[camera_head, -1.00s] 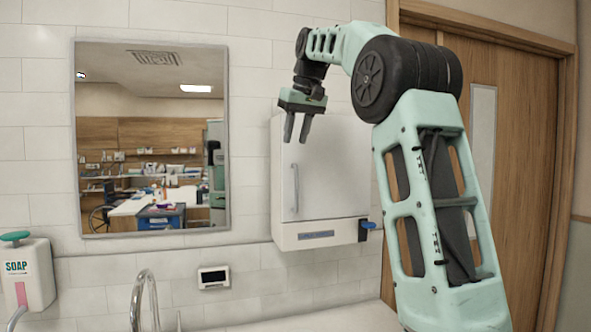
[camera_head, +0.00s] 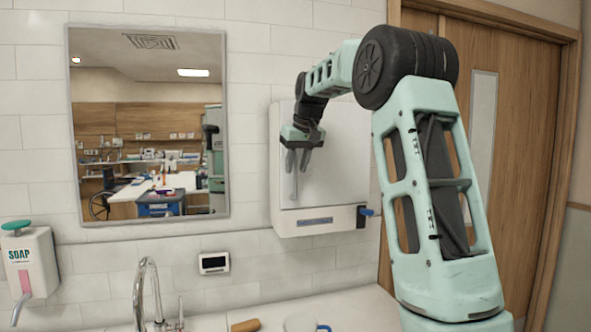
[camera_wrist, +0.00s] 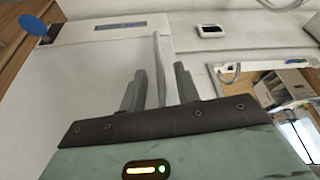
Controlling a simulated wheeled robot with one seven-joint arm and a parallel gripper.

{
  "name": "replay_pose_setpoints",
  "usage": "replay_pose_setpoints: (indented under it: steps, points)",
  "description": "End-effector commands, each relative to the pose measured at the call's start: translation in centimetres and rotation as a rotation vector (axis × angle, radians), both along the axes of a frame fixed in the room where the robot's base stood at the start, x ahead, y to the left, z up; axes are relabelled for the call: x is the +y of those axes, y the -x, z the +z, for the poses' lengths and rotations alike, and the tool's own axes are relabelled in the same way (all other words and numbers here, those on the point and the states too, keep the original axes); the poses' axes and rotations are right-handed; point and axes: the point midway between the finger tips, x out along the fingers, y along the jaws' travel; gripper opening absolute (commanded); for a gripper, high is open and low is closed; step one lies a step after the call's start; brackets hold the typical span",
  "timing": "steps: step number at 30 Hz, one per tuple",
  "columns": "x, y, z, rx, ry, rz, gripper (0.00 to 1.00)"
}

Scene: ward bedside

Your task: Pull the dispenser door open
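The white dispenser (camera_head: 345,160) hangs on the tiled wall, and its front door (camera_head: 340,180) looks closed. A slim vertical handle (camera_head: 295,192) runs along the door's left side, partly hidden behind my gripper. My gripper (camera_head: 298,170) points down in front of the handle's upper part, with its fingers apart. The wrist view, turned upside down, shows the handle (camera_wrist: 162,55) between the two open fingers (camera_wrist: 160,75), with gaps showing on both sides. I cannot tell whether the fingers reach fully around it.
A blue knob (camera_head: 366,211) sticks out at the dispenser's lower right. A mirror (camera_head: 150,190) hangs to the left. Below are a small wall display (camera_head: 214,263), a faucet (camera_head: 146,290) and a counter (camera_head: 355,305). A soap dispenser (camera_head: 28,262) is far left, a wooden door (camera_head: 520,150) right.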

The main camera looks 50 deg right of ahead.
Motion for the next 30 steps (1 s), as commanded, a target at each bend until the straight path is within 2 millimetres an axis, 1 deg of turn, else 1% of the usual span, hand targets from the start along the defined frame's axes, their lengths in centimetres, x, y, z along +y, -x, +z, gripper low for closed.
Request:
replay_pose_setpoints:
  steps: [3,6,10,16,17,18,20,30]
  points:
    - [-0.2,-0.5,-1.2,0.001,0.000,0.000,0.32]
    - [-0.3,-0.8,-1.9,0.000,0.000,0.001,0.32]
    - [-0.3,-0.9,-2.3,0.000,0.000,0.001,0.32]
    - [-0.3,-0.9,-2.3,-0.001,0.001,0.001,0.32]
    - [-0.3,-0.9,-2.3,-0.001,0.001,0.001,0.26]
    - [-0.3,-0.9,-2.3,-0.001,0.000,0.000,0.15]
    - [-0.3,-0.9,-2.3,-0.001,0.000,0.000,0.00]
    - [-0.1,-1.0,-2.2,-0.001,0.000,0.019,0.00]
